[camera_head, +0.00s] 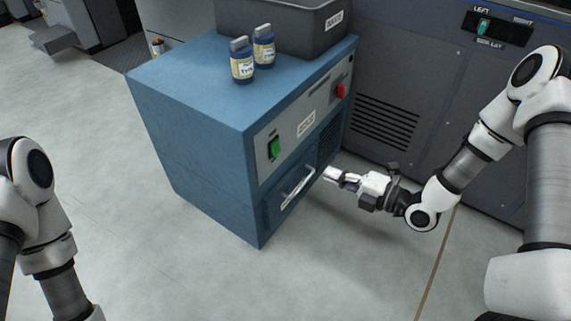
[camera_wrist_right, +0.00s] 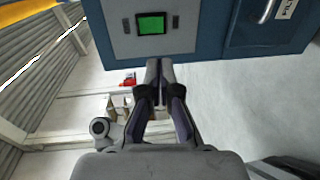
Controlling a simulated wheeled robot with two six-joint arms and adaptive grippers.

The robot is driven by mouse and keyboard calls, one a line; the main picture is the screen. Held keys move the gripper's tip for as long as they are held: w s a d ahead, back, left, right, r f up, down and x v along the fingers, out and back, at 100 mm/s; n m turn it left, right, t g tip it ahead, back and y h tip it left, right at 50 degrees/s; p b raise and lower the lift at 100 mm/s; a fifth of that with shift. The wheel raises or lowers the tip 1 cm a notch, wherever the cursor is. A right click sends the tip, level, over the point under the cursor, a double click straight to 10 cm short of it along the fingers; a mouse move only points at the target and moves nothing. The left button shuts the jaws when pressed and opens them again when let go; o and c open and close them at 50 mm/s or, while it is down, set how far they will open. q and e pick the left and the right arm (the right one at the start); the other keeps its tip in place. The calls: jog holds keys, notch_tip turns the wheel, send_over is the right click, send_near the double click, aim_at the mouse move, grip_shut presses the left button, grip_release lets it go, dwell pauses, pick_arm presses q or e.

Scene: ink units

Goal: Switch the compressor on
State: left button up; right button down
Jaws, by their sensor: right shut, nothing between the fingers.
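A blue cabinet (camera_head: 210,130), which I take to be the compressor, stands on the floor. Its grey front panel (camera_head: 305,115) bears a green switch (camera_head: 274,147) at the left and a red knob (camera_head: 341,90) at the upper right. Whether the switch is on or off is not clear. My right gripper (camera_head: 328,174) is shut and empty, in front of the cabinet, right of its metal handle (camera_head: 297,186) and apart from the green switch. In the right wrist view its fingers (camera_wrist_right: 160,68) are together below a green rectangle (camera_wrist_right: 151,24) in a dark frame. My left gripper is out of view.
Two blue labelled bottles (camera_head: 242,62) and a dark grey bin (camera_head: 290,25) stand on the cabinet top. A dark machine (camera_head: 430,90) with a vent and a small green switch (camera_head: 483,27) stands behind. The floor (camera_head: 130,240) in front is clear.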

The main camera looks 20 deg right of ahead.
jog(key=b, duration=0.7)
send_near(277, 154)
jog(key=x, duration=0.6)
jog(key=shift+w+a, duration=0.35)
jog(key=shift+w, duration=0.15)
jog(key=shift+w+a, duration=0.15)
jog(key=shift+w+f, duration=0.1)
